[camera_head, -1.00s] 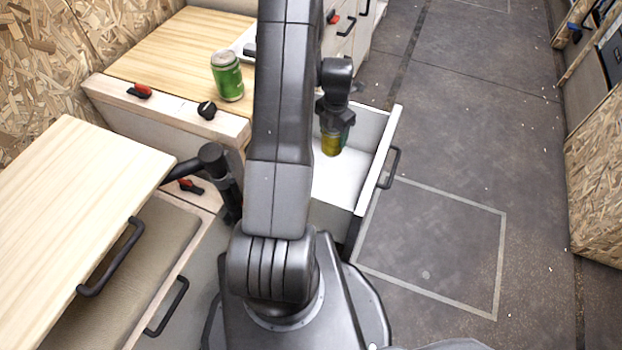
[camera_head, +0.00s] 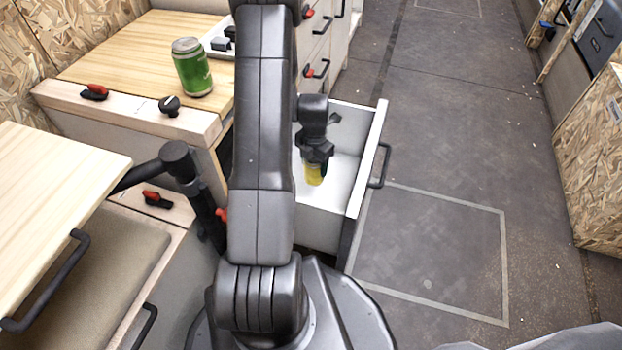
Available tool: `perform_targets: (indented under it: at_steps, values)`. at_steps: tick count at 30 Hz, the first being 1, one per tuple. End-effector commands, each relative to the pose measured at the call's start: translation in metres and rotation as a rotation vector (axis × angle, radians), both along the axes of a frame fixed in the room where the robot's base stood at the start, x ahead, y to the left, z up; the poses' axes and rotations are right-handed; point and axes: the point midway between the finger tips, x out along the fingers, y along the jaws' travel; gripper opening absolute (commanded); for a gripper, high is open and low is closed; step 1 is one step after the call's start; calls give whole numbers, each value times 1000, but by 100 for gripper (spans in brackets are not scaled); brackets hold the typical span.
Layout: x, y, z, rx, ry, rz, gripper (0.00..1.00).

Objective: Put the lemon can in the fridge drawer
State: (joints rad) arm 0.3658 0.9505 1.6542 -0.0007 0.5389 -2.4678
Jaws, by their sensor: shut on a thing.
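My gripper (camera_head: 316,163) points down inside the open white fridge drawer (camera_head: 348,165). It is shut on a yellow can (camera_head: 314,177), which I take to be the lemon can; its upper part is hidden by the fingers. The can is within the drawer's walls, near the drawer floor. I cannot tell whether it touches the floor. The drawer is pulled out to the right, with a dark handle (camera_head: 380,166) on its front. My arm covers the drawer's left part.
A green can (camera_head: 192,68) stands on the wooden counter (camera_head: 130,50). A white tray (camera_head: 222,40) with dark items lies behind it. A wooden panel (camera_head: 50,200) is at the left. The floor (camera_head: 450,130) right of the drawer is clear.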

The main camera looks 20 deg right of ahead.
Motion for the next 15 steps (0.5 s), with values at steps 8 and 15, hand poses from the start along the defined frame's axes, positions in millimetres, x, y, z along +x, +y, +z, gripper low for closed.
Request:
perform_targets:
  at_steps: [8,15]
  values:
    - [0,0,-36,0,-1,0,25]
    - [1,0,-51,-1,-3,0,25]
